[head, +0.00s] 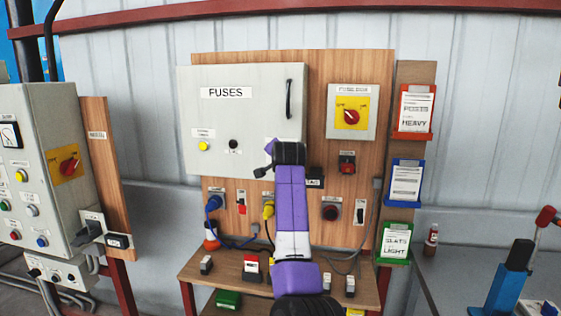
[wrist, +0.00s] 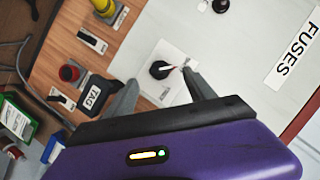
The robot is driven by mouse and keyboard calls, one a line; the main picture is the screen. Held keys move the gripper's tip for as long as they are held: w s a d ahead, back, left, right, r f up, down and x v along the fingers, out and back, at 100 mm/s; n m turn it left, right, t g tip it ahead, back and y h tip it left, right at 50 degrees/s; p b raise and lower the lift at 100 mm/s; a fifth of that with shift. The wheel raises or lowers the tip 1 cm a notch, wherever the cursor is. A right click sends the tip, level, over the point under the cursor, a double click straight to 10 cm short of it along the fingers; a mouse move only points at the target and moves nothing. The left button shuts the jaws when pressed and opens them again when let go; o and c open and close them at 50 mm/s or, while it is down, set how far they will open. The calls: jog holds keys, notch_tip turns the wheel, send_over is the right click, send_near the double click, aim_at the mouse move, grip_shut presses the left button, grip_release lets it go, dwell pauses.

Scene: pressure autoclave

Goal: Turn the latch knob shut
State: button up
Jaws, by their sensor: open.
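The latch knob (wrist: 158,70) is round and black, with a pale, red-tipped pointer, on a white plate (wrist: 151,92) at the edge of the grey fuse box. In the wrist view its pointer extends toward the right finger. My gripper (wrist: 161,77) is open, with one finger on each side of the knob in that view; I cannot tell if either touches it. In the head view my gripper (head: 264,158) is at the lower right of the fuse box door (head: 215,115), and my arm hides the knob.
A black door handle (head: 289,98) sits above my gripper. A black TAG block (head: 315,178), a red switch (head: 347,163) and the red-and-yellow fuse rotary switch (head: 351,115) are to the right. Plugs and cables hang below, over a wooden shelf (head: 225,268).

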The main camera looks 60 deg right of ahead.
jog(key=shift+v, duration=0.8)
